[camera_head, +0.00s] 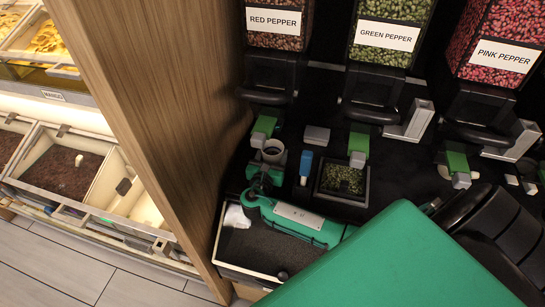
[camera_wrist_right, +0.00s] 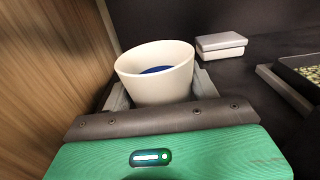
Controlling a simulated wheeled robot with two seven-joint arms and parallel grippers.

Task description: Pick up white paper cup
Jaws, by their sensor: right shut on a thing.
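The white paper cup (camera_wrist_right: 155,88) stands between the fingers of my right gripper in the right wrist view. Its open rim faces up, and something blue shows inside it. In the head view the cup (camera_head: 272,152) is small and greyish, at the far end of my right gripper (camera_head: 266,163). That gripper is shut on the cup's sides. Its green body hides part of the space below. I cannot tell whether the cup touches the surface beneath. My left gripper is not in view.
Dispensers labelled red (camera_head: 275,20), green (camera_head: 387,32) and pink pepper (camera_head: 500,50) stand behind. A blue-topped item (camera_head: 306,165) and a square tray of green pepper (camera_head: 343,180) are close right of the cup. A wooden panel (camera_head: 165,110) rises at left.

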